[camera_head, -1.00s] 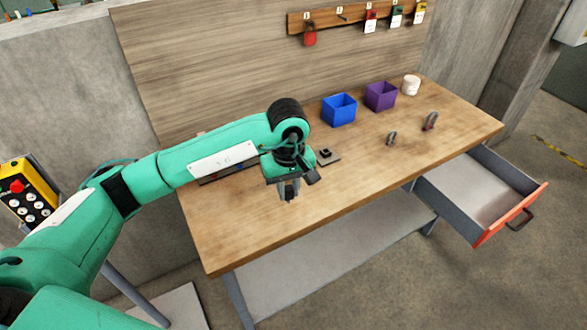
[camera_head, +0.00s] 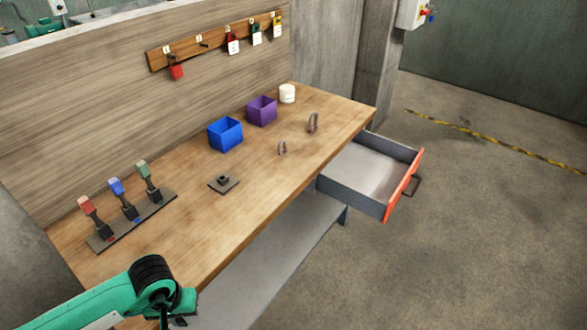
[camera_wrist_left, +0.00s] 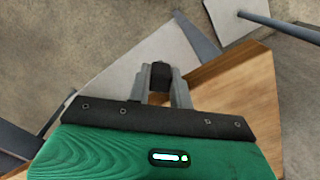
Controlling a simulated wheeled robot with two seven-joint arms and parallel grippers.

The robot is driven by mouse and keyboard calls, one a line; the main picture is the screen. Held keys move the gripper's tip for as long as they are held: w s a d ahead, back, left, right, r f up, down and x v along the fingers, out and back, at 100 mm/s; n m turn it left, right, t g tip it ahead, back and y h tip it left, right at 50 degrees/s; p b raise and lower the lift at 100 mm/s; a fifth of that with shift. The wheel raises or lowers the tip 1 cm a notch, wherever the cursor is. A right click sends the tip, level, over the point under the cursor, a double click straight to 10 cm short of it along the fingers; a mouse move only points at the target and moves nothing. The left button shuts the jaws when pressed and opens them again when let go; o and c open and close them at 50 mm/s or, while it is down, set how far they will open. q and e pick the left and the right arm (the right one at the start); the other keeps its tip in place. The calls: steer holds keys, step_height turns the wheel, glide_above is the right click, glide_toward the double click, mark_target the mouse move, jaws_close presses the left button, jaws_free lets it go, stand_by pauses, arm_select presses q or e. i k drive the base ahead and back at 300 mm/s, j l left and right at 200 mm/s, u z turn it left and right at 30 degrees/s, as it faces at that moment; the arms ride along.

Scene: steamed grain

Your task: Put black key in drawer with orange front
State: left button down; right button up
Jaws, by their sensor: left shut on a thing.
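The drawer with the orange front (camera_head: 404,186) is pulled out at the right end of the workbench, and its grey inside looks empty. My left gripper (camera_wrist_left: 160,82) is shut on a small black object, which I take to be the black key (camera_wrist_left: 160,72); only its dark end shows between the fingers. In the head view, my left wrist is at the bottom left, by the bench's front edge, and its fingertips are cut off or hidden. The drawer is well up and to the right of it. My right gripper is not in view.
The workbench (camera_head: 235,215) holds a rack (camera_head: 108,238) with three colored-handled pieces, a small dark base (camera_head: 223,185), a blue bin (camera_head: 226,135), a purple bin (camera_head: 262,111), a white cup (camera_head: 287,94) and two small grey pieces. The floor right of the drawer is clear.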

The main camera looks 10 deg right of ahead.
mark_target(347, 164)
steer(key=i+l, duration=0.2)
steer(key=l, duration=0.2)
steer(key=i+l+u, duration=0.1)
steer(key=l, duration=0.3)
steer(key=i+l, duration=0.2)
steer(key=l, duration=0.2)
steer(key=i+l+u, duration=0.1)
steer(key=l, duration=0.3)
steer(key=i+l, duration=0.25)
steer(key=l, duration=0.15)
steer(key=i+l, duration=0.15)
steer(key=l, duration=0.25)
steer(key=i+l+u, duration=0.1)
steer(key=l, duration=0.3)
steer(key=i+l, duration=0.15)
steer(key=l, duration=0.3)
steer(key=i+l, duration=0.15)
steer(key=i, duration=0.35)
steer(key=u, duration=0.05)
